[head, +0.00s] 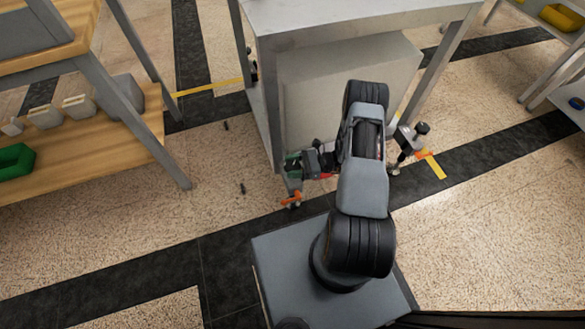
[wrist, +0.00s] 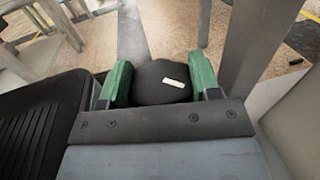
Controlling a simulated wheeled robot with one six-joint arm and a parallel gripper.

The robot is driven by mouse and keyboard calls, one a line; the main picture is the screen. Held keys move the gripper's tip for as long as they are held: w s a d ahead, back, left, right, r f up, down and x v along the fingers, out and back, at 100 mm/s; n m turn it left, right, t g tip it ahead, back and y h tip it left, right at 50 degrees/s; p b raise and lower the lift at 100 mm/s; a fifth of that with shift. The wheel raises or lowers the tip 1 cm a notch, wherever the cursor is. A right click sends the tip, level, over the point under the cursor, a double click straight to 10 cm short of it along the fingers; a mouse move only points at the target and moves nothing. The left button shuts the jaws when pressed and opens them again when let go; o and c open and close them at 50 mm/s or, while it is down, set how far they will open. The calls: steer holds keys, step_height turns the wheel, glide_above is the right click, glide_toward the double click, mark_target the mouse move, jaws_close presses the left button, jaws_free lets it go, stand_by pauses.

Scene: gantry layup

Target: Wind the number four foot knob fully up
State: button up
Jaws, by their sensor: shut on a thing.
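My gripper (wrist: 162,80) is shut on a black round knob (wrist: 155,92), with one green finger on each side of it. A small white mark shows on top of the knob; I cannot read a number on it. In the head view my gripper (head: 293,164) is at the front left leg of the grey bench (head: 330,18), low near the floor. The knob itself cannot be made out there. An orange foot part (head: 291,200) shows just below the gripper. Another black foot knob (head: 421,128) stands at the bench's right, apart from my gripper.
A wooden-shelved rack (head: 88,150) with pale bins and a green bin (head: 14,162) stands at the left. A grey box (head: 345,85) fills the space under the bench. Small dark bits lie on the floor. Open floor lies left of my base.

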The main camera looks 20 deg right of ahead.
steer(key=shift+n+g+b, duration=0.75)
steer(key=shift+n+g, duration=0.85)
steer(key=shift+g, duration=1.2)
steer(key=o, duration=0.9)
steer(key=shift+o, duration=0.2)
steer(key=w+d+p, duration=0.1)
steer(key=d, duration=1.2)
steer(key=shift+w+d, duration=0.2)
steer(key=shift+d, duration=0.15)
